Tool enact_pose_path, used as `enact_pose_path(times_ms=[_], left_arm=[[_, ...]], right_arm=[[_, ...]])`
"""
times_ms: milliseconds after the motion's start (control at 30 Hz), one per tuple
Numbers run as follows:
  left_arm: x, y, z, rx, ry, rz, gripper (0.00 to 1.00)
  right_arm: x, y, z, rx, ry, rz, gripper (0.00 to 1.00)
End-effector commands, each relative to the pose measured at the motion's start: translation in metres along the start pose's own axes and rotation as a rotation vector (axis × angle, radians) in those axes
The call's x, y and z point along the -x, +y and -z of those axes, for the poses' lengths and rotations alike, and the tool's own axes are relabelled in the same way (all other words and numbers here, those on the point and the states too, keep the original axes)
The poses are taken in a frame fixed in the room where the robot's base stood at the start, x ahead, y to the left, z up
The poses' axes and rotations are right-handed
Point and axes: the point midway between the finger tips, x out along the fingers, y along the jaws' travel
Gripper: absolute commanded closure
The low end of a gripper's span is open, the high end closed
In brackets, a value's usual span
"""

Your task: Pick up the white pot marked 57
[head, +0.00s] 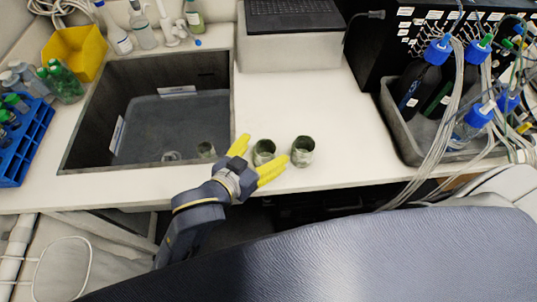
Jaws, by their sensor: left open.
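Two small open pots with pale, greenish, mottled walls stand upright on the white bench: the left pot (264,152) and the right pot (303,151). I see no readable number on either, so I cannot tell which is marked 57. My left gripper (265,148) has yellow fingers and is open. Its fingers lie on either side of the left pot, and the right finger reaches toward the gap between the pots. I cannot tell whether they touch the pot. My right gripper is not in view.
A grey basin (75,150) left of the pots holds two small vessels. A blue rack (22,150) and yellow bin (75,50) stand farther left. A grey tray (408,140) with bottles and cables stands right. The bench between pots and tray is clear.

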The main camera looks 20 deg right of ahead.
Motion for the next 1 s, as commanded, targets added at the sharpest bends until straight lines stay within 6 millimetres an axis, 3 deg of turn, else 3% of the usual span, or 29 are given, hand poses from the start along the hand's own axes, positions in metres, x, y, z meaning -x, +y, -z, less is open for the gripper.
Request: enact_pose_path(times_ms=[400, 900, 1000], left_arm=[[-0.0087, -0.0011, -0.0001, 0.001, 0.000, 0.003, 0.19], [-0.0086, -0.0011, -0.0003, 0.001, 0.000, 0.003, 0.77], [-0.0085, -0.0011, 0.0000, 0.001, 0.001, 0.003, 0.79]], right_arm=[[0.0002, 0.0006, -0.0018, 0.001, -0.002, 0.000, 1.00], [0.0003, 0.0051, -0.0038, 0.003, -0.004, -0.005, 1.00], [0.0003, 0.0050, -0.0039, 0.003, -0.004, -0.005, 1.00]])
